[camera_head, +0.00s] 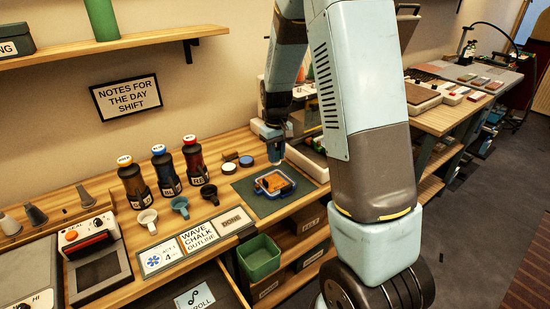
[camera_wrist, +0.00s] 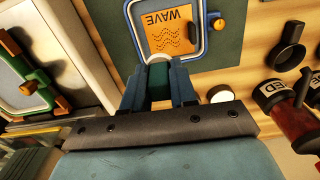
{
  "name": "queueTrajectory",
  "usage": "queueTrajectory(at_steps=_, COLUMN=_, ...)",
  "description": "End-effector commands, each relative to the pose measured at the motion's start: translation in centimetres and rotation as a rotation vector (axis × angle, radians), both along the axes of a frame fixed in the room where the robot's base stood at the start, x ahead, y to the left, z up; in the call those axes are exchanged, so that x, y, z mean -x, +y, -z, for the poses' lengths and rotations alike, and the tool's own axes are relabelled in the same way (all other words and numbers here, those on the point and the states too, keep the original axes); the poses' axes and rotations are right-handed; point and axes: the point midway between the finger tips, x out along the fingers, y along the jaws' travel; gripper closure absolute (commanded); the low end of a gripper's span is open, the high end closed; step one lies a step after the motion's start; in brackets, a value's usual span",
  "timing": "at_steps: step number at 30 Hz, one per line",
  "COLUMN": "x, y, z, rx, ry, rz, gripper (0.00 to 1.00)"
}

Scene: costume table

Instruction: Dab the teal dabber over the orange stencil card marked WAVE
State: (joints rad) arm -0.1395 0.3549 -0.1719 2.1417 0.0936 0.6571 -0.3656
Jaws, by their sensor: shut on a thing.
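The orange stencil card marked WAVE (camera_wrist: 171,33) lies in a blue frame (camera_wrist: 208,44) on a dark green mat (camera_wrist: 235,50). In the head view the card (camera_head: 273,183) shows as a small orange patch in its blue frame (camera_head: 262,190). My gripper (camera_wrist: 159,80) is shut on the teal dabber (camera_wrist: 158,76), whose pale round end points toward the card's lower edge. In the head view my gripper (camera_head: 275,153) is above the back edge of the frame. I cannot tell whether the dabber touches the card.
Several dark bottles, among them a red-labelled one (camera_head: 194,160), stand left of the mat (camera_head: 290,203), with small cups in front. A WAVE CHALK OUTLINE sign (camera_head: 198,237) and a DONE sign (camera_head: 230,221) lie at the front edge. A green bin (camera_head: 260,258) sits below.

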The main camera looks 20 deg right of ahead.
Motion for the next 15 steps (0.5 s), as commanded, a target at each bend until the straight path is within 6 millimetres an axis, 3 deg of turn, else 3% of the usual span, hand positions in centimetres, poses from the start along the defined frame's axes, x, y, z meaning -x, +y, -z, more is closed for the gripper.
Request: queueTrajectory(at_steps=15, x=0.01, y=0.18, z=0.66, rx=0.0, ry=0.002, rz=0.0, gripper=1.0)
